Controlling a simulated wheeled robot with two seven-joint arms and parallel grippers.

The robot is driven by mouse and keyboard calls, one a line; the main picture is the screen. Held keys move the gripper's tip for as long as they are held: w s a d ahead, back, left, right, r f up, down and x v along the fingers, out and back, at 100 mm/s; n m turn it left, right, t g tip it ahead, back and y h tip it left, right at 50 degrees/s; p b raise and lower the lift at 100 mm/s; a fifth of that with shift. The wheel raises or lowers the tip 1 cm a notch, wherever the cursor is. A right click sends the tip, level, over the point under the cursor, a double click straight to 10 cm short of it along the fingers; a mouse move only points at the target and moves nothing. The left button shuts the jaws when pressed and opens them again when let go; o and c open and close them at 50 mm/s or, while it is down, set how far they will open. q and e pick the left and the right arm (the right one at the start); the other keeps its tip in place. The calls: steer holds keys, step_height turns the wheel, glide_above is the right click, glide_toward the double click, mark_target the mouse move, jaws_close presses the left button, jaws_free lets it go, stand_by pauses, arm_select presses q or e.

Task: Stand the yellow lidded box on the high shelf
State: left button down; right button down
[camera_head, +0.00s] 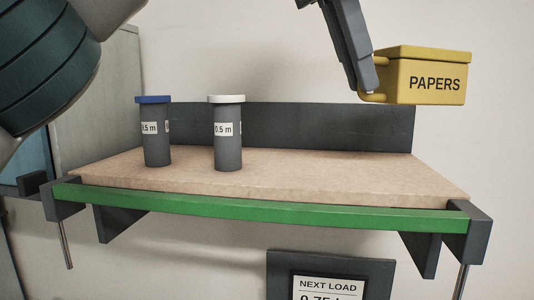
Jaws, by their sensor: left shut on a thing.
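The yellow lidded box (430,82), labelled PAPERS, is in the head view at the upper right. It is upright with its lid shut. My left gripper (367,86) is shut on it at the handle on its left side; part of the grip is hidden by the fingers. The box is in the air, its lower edge above the shelf's board in the picture. The high shelf (330,180) has a pale brown board, a green front bar and a dark back panel. My right gripper is not in view.
Two grey canisters stand on the shelf's left half, one with a blue lid (156,135), one with a white lid (228,135). The board's right half is clear. Dark brackets (467,230) sit at its ends. A sign (328,285) reading NEXT LOAD hangs below.

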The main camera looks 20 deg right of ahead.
arm_select(q)
steer(key=w+a+f, duration=0.2)
steer(key=w+a+f+p, duration=0.1)
steer(key=w+a+f, duration=0.1)
steer(key=w+a, duration=0.1)
steer(key=w+a+f, duration=0.2)
steer(key=w, duration=0.1)
steer(key=shift+w+a+f+p, duration=0.1)
steer(key=shift+a+f+p, duration=0.2)
steer(key=shift+p, duration=0.1)
steer(key=shift+f+p, duration=0.75)
steer(key=shift+f, duration=1.3)
